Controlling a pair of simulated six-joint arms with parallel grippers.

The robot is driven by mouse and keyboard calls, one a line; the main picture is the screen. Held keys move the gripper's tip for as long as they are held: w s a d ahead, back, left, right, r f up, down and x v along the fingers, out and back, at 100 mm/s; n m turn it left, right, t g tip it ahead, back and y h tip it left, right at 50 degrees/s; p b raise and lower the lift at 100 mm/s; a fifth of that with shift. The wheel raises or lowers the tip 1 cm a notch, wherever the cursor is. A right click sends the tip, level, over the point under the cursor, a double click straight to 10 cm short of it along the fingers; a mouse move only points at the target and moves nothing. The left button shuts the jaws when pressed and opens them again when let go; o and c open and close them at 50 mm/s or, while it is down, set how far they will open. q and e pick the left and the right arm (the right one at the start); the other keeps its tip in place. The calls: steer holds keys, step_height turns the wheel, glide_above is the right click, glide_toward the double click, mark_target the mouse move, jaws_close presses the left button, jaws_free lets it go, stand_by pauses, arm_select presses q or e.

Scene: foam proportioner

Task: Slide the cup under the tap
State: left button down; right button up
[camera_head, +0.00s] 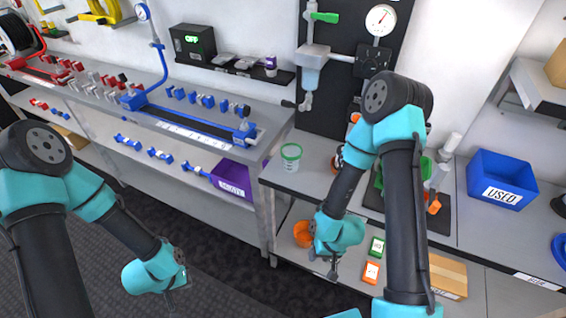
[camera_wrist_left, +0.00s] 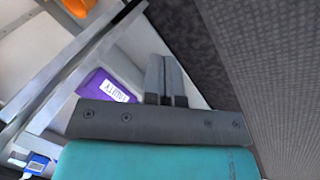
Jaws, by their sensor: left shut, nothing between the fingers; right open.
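A clear cup with a green rim (camera_head: 290,158) stands upright on the grey bench, near its left end. The tap (camera_head: 307,98) hangs from the wall-mounted proportioner behind the cup and a little to its right. The cup stands in front of the tap, not visibly under it. My right gripper (camera_head: 333,272) is low in front of the bench, apart from the cup, and open. My left gripper (camera_head: 172,298) is low at the left above the floor, far from the cup. In the left wrist view its fingers (camera_wrist_left: 166,80) are together with nothing between them.
A purple bin (camera_head: 232,182) sits on the lower shelf to the left. A blue bin (camera_head: 500,180) stands on the bench at the right. An orange round object (camera_head: 303,234) and small green and orange boxes lie on the shelf under the bench. My right arm hides part of the bench.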

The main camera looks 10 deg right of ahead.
mark_target(286, 158)
arm_select(q)
steer(key=w+d+r+m+t+h, duration=0.1)
steer(key=w+d+r+m+t, duration=0.2)
steer(key=w+d+r+m, duration=0.3)
steer(key=w+d+r+m+t+h, duration=0.1)
steer(key=w+d+r+m+t, duration=0.3)
steer(key=d+m, duration=0.35)
steer(key=d+r+m+t+h, duration=0.5)
steer(key=d+r+m, duration=0.7)
steer(key=d, duration=0.3)
steer(key=shift+s+r, duration=0.15)
steer(key=shift+r, duration=0.6)
steer(key=shift+d+m, duration=0.1)
steer(key=shift+m, duration=0.15)
steer(key=x, duration=1.4)
steer(key=shift+r, duration=0.25)
